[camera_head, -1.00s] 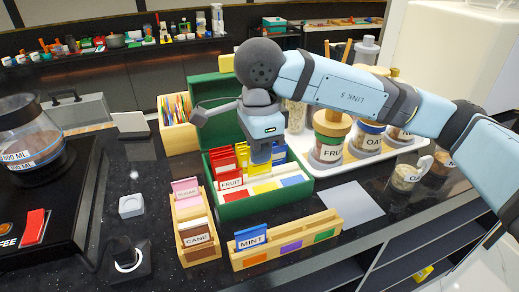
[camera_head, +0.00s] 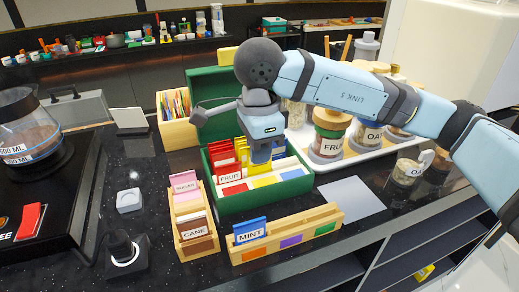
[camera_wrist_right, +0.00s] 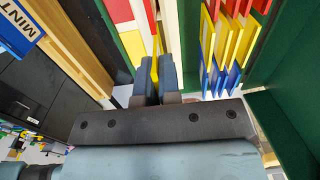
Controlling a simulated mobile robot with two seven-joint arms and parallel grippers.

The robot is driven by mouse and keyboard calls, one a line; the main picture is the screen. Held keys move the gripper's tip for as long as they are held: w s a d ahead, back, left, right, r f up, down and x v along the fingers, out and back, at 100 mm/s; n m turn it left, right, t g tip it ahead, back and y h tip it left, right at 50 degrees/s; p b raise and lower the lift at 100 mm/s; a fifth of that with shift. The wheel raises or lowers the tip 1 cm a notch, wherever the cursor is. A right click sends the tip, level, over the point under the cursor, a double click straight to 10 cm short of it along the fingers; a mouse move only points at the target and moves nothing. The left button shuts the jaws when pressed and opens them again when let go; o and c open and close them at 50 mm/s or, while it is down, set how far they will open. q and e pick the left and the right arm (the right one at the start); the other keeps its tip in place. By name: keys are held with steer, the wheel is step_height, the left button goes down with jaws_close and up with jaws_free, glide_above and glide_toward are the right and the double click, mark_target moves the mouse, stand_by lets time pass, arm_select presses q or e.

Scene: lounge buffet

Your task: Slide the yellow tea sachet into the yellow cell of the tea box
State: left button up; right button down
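The green tea box (camera_head: 262,201) stands open on the black counter, its lid raised at the back. Red, yellow and blue sachets stand in its rear part; its front cells have coloured floors, including the yellow cell (camera_head: 263,181). My right gripper (camera_head: 261,158) points down over the middle of the box. In the right wrist view its fingers (camera_wrist_right: 156,78) are closed around a thin yellow sachet (camera_wrist_right: 156,47), seen edge-on. The arm and fingers hide much of the sachet, and I cannot tell how deep its lower edge sits. My left gripper is not in view.
A wooden rack (camera_head: 285,241) with a blue MINT sachet (camera_head: 250,231) stands in front of the box. A sugar holder (camera_head: 194,219) is at its left. A tray of jars (camera_head: 331,135) stands behind right. A grey mat (camera_head: 351,200) lies at the right.

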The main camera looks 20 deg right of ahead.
arm_select(q)
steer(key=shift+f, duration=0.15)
steer(key=shift+p, duration=0.55)
arm_select(e)
steer(key=shift+w+r, duration=0.1)
steer(key=shift+r, duration=1.8)
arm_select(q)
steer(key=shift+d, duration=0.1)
